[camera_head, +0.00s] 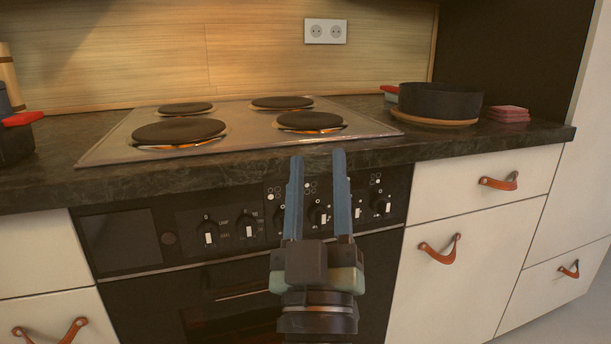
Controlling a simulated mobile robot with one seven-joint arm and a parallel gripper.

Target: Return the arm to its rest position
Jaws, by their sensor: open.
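My gripper (318,155) is in the lower middle of the head camera view, pointing away from me toward the stove. Its two blue-grey fingers are apart, and nothing is between them. In the picture the fingers overlap the oven's control panel (228,226), and their tips reach up to the counter's front edge. I cannot tell how far the fingers are from the panel. The gripper's dark body and wrist show below, at the bottom edge.
A cooktop (240,127) with several dark burners sits in the dark counter (60,160). A black pan (440,101) stands on the right, beside red stacked pieces (508,114). Leather pulls, such as one on the right (440,249), stick out from white fronts. Floor shows at lower right.

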